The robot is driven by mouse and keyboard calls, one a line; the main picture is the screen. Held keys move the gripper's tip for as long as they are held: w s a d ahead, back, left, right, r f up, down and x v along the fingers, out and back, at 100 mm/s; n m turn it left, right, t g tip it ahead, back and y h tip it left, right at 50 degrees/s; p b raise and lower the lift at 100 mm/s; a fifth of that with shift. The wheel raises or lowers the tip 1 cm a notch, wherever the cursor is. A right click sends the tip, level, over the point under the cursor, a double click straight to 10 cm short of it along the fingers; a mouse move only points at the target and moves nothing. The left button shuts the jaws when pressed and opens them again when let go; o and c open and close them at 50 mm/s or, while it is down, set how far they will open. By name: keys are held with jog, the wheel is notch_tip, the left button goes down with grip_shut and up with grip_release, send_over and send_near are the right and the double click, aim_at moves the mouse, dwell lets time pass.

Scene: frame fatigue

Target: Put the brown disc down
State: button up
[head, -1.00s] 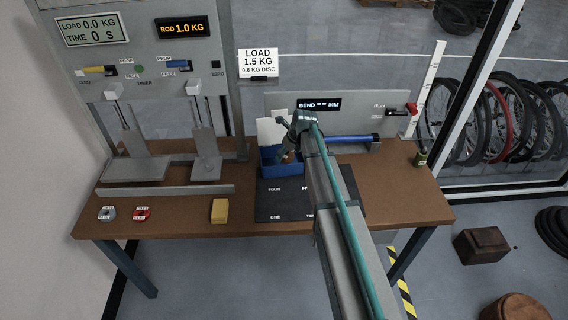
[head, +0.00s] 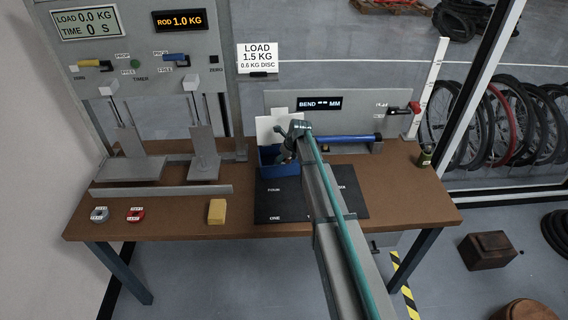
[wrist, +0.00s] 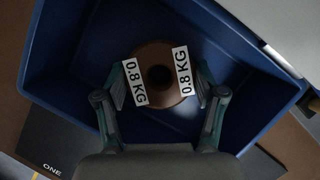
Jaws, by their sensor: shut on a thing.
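The brown disc (wrist: 159,62) shows in the wrist view with a dark centre hole and two white labels reading 0.8 KG. My gripper (wrist: 160,92) is shut on it, one finger at each labelled side. The disc is over or inside a blue bin (wrist: 55,62), whose walls surround it in that view; I cannot tell whether it touches the floor. In the head view my gripper (head: 286,153) is down at the blue bin (head: 268,170), and the disc is hidden there.
A dark mat (head: 270,212) with printed words lies in front of the bin. A yellow block (head: 217,211), a red tagged piece (head: 135,214) and a grey one (head: 100,214) lie to the left. A blue bar (head: 345,139) lies behind. The table's right end is mostly clear.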

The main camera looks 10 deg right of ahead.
dwell(0.3)
jog(key=o, duration=1.3)
jog(key=b+v, duration=0.2)
jog(key=v, duration=1)
jog(key=shift+s, duration=0.1)
